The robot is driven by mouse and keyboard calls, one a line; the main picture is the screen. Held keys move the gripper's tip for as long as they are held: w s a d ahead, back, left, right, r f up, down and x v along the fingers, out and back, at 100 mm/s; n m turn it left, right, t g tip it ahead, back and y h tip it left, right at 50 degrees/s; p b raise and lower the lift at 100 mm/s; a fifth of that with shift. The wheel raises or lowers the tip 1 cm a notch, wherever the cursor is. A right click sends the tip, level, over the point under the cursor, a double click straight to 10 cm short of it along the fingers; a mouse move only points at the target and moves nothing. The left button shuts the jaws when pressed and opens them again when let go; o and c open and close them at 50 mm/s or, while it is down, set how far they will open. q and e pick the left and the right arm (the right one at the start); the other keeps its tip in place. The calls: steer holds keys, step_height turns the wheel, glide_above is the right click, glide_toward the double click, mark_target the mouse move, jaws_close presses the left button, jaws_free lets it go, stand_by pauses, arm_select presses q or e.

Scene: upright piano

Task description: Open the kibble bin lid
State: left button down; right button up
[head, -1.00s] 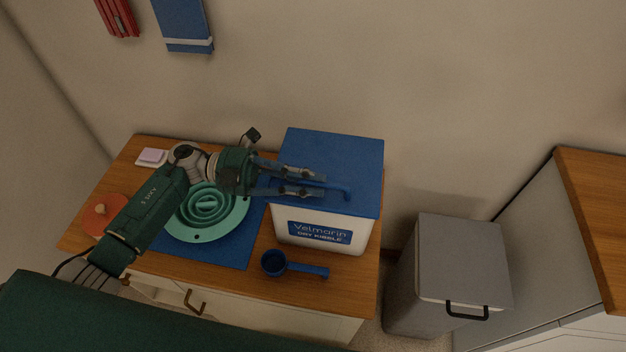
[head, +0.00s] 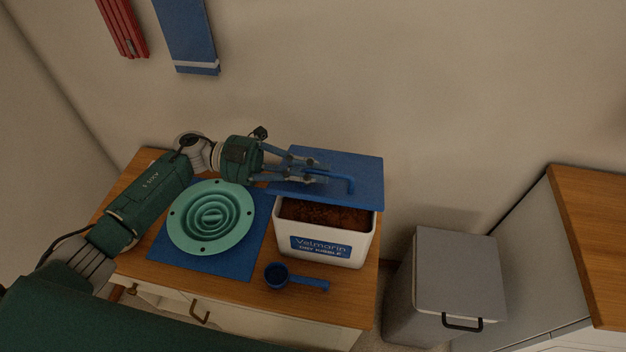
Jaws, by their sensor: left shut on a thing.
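The kibble bin (head: 367,240) is a white box with a blue "Velmarin Dry Kibble" label, standing on the right part of the wooden cabinet top. Its blue lid (head: 365,172) is raised and tilted back, and brown kibble (head: 325,214) shows inside through the open front. A blue bar handle is on the lid. My left gripper (head: 326,175) is at the lid from the left, shut on the lid's handle (head: 347,181). The fingers partly hide where they meet the handle. My right gripper is not in view.
A teal slow-feeder bowl (head: 183,218) sits on a blue mat (head: 202,264) left of the bin. A blue scoop (head: 296,279) lies in front of the bin. A grey lidded trash bin (head: 458,270) stands to the right, beside a wood-topped counter (head: 600,240). The wall is close behind.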

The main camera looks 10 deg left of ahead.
arm_select(q)
steer(key=w+r+n, duration=0.1)
steer(key=w+r+n+p, duration=0.1)
steer(key=r, duration=0.1)
steer(key=shift+w+d, duration=0.1)
steer(key=shift+w+r+n, duration=0.35)
steer(key=shift+w+n, duration=0.05)
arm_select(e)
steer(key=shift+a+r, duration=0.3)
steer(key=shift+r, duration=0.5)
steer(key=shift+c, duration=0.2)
